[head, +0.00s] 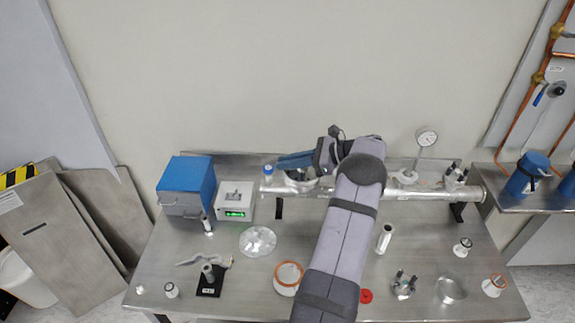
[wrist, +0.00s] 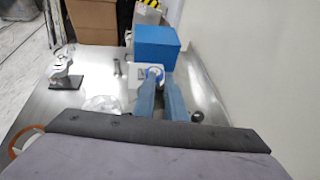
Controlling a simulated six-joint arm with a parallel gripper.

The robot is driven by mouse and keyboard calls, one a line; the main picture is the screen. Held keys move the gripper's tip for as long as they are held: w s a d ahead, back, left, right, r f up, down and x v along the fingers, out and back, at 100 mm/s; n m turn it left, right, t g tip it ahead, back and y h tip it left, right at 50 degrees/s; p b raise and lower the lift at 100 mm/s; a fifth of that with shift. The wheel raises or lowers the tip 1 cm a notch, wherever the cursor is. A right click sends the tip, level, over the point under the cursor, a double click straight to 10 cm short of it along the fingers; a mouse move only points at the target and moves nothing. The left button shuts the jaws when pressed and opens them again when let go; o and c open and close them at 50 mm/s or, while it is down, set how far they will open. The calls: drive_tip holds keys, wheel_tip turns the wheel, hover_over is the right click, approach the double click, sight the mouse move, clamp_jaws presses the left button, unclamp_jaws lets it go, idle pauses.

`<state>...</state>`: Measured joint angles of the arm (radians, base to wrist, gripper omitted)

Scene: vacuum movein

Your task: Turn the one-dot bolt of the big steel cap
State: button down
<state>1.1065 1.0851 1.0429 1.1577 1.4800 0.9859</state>
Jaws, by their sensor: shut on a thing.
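My gripper (head: 282,161) reaches left above the left part of the steel pipe (head: 425,193). Its blue fingers show in the wrist view (wrist: 158,84), shut on a small round white-and-blue piece (wrist: 154,72) at their tips. The same piece (head: 268,173) shows by the pipe's left end in the head view. A steel fitting (head: 301,181) on the pipe lies under my wrist, partly hidden. At the pipe's right is a port with dark upright bolts (head: 455,174). A similar bolted steel piece (head: 404,286) lies on the table. No dot marks can be made out.
A blue box (head: 186,183) and a white device with a green display (head: 237,201) stand left of the pipe. A dial gauge (head: 426,138) rises from it. A clear disc (head: 257,241), a round part with a copper-coloured rim (head: 288,278) and a steel tube (head: 384,238) are on the table.

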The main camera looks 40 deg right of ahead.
drive_tip(key=shift+n+g+y+b, duration=0.65)
drive_tip(key=shift+n+g+y, duration=0.15)
drive_tip(key=shift+n+y, duration=0.25)
drive_tip(key=c, duration=1.8)
unclamp_jaws()
drive_tip(key=shift+r, duration=0.2)
wheel_tip(320, 180, up, 10)
drive_tip(key=shift+f, duration=0.1)
